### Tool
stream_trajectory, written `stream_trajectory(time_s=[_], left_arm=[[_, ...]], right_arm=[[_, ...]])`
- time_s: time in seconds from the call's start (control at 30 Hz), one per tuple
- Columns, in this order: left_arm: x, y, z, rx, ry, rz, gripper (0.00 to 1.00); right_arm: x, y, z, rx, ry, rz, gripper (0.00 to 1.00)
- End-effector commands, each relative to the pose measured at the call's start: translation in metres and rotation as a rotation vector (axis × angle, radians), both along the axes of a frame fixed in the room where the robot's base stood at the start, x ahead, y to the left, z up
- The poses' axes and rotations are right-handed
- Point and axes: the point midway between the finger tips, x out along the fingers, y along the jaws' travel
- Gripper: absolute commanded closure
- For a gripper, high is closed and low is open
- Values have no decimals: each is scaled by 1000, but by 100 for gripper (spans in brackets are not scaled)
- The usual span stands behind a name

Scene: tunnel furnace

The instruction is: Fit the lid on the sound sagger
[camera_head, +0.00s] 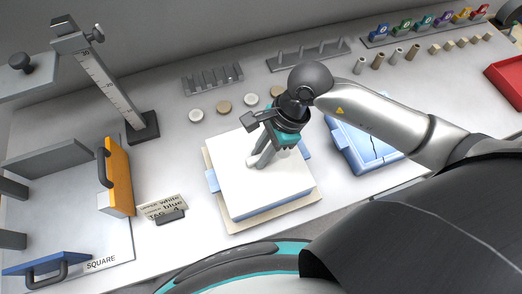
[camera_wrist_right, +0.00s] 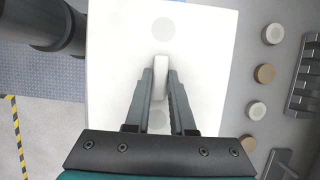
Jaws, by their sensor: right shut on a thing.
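The white square lid (camera_head: 270,192) lies level over a blue sagger (camera_head: 212,181), whose side tabs and front edge show beneath it. I cannot tell whether the lid is fully seated or slightly above the rim. My right gripper (camera_head: 256,162) is shut on the lid's white raised grip. In the right wrist view, the fingers (camera_wrist_right: 161,85) close on both sides of this grip (camera_wrist_right: 161,68), above the white lid (camera_wrist_right: 205,65). Another blue sagger (camera_head: 350,152) with a dark crack line stands to the right, partly behind my right arm. My left gripper is not in view.
A beige board (camera_head: 308,198) lies under the covered sagger. A printed card (camera_head: 162,207) stands left of it, near an orange plate with a handle (camera_head: 118,178). Round discs (camera_head: 224,107) and grey racks (camera_head: 212,79) are behind. A red tray (camera_head: 507,82) is far right.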

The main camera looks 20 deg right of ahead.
Motion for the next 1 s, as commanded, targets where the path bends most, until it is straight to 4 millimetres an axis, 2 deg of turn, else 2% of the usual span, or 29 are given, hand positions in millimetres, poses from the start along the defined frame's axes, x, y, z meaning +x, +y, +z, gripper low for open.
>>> stream_trajectory(time_s=[0.17,0.2,0.47,0.77,0.87,1.0], left_arm=[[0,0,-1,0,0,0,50],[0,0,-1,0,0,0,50],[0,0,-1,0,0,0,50],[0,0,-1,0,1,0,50],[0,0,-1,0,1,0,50],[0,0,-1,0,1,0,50]], right_arm=[[1,0,0,2,-2,0,100],[1,0,0,2,-2,0,73],[0,0,-1,1,-1,0,44],[0,-1,0,-1,1,-1,43],[1,-4,8,-1,-2,0,43],[2,-14,30,-3,-6,0,43]])
